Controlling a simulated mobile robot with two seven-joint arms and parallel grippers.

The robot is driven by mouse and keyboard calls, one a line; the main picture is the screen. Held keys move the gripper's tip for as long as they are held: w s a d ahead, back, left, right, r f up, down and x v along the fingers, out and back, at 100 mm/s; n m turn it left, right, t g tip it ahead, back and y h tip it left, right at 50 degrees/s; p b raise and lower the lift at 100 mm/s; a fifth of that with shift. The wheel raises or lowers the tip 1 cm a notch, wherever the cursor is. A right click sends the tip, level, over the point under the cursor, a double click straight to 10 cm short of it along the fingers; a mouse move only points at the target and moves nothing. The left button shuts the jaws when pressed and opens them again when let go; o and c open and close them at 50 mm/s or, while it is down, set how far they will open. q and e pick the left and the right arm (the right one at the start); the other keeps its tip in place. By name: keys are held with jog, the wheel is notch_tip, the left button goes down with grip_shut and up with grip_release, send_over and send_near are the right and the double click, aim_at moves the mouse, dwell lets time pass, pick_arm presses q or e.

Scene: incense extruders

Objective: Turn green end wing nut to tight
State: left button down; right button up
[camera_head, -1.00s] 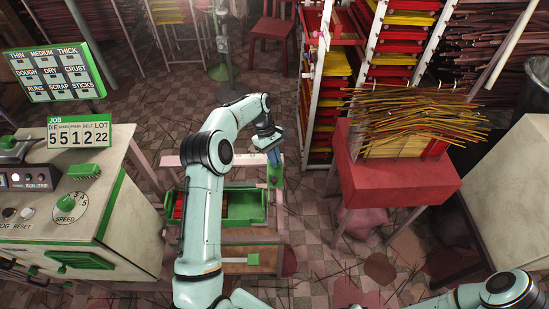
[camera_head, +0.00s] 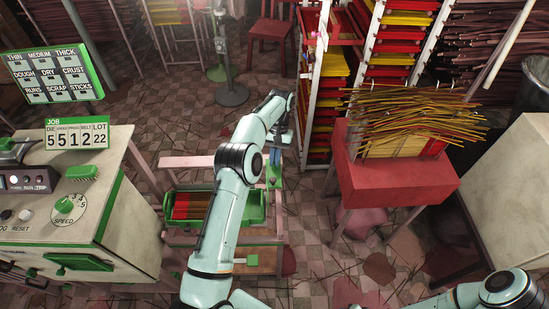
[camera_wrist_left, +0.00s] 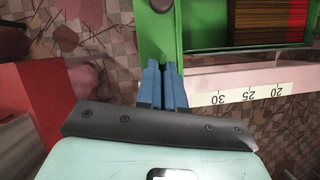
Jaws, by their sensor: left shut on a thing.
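The green end piece (camera_head: 272,173) stands at the right end of the pale scale bar beside the green tray. It also shows in the left wrist view (camera_wrist_left: 155,35). My left gripper (camera_head: 275,156) comes down on this end piece from above. Its blue fingers (camera_wrist_left: 162,86) are close together in the left wrist view, shut over the near edge of the green piece. The wing nut itself is hidden by the fingers, so its angle cannot be seen. My right arm shows at the bottom right of the head view, but its gripper is out of frame.
The green tray (camera_head: 256,210) holds red and brown sticks. The scale bar (camera_wrist_left: 235,88) carries numbers. A red stand (camera_head: 395,180) piled with incense sticks is to the right, before a drying rack (camera_head: 313,90). The control cabinet (camera_head: 85,215) is at the left.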

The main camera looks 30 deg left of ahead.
pick_arm(q)
jog(key=m, duration=0.2)
jog(key=m+y, duration=0.1)
jog(key=shift+d+f+m, duration=0.15)
jog(key=shift+m, duration=0.25)
jog(key=m+y, duration=0.1)
jog(key=m, duration=0.2)
jog(key=shift+s+d+m+y, duration=0.1)
jog(key=shift+m+y, duration=0.3)
jog(key=m+y, duration=0.1)
jog(key=m, duration=0.2)
jog(key=shift+d+m+t, duration=0.1)
jog(key=shift+m+t, duration=0.2)
jog(key=shift+s+m+t+y, duration=0.15)
jog(key=shift+m+t+y, duration=0.4)
jog(key=shift+m, duration=1.25)
jog(key=shift+d, duration=0.1)
jog(key=c, duration=1.3)
grip_release()
jog(key=shift+o, duration=0.2)
